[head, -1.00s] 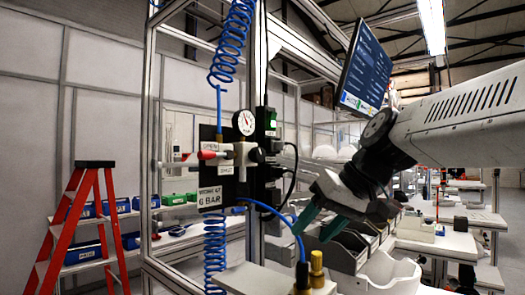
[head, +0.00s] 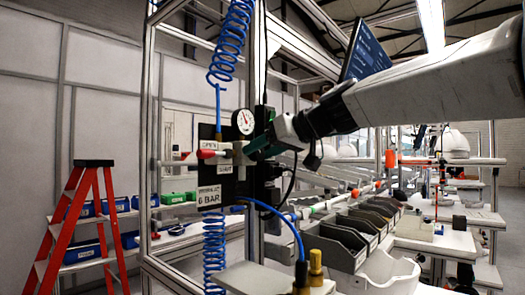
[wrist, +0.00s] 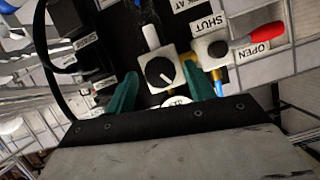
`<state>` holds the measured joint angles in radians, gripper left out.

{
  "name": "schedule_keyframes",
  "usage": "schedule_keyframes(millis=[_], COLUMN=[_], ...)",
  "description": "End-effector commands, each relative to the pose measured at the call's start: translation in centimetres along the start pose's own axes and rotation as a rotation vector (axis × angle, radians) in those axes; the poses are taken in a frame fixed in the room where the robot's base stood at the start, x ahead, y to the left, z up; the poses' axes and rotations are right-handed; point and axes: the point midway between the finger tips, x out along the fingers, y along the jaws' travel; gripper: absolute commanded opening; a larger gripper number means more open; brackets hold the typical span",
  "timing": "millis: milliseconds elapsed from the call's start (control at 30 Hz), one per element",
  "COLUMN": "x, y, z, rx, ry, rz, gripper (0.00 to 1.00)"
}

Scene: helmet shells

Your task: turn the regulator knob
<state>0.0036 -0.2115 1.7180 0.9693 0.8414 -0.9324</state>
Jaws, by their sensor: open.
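The regulator knob (wrist: 160,72) is a round black dial with a white line, on a pale block on a black panel. It shows in the wrist view between my two green fingers. My gripper (wrist: 160,70) is open, with one finger on each side of the knob; I cannot tell whether either finger touches it. In the head view my gripper (head: 262,146) is at the panel's right side and hides the knob. The round white pressure gauge (head: 244,122) is just above it in the head view.
A red-handled valve (head: 208,154) sits left of my gripper, marked OPEN and SHUT. A "6 BAR" label (head: 209,197) is below. Blue coiled hoses (head: 215,250) hang by the frame post. Grey bins (head: 335,245) stand to the lower right, a red ladder (head: 85,225) at left.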

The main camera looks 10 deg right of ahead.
Motion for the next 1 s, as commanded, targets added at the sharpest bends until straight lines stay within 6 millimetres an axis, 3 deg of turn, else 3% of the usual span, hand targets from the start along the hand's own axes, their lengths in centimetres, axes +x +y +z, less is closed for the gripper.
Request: schedule_keyframes(millis=[300,467,1000], x=[0.30,0.29,0.32], y=[-0.04,-0.03,0.18], z=[-0.01,-0.01,0.01], rx=[0.000,0.000,0.124], ry=[0.000,0.000,0.000], rz=[0.000,0.000,-0.051], gripper=[0.51,0.09,0.09])
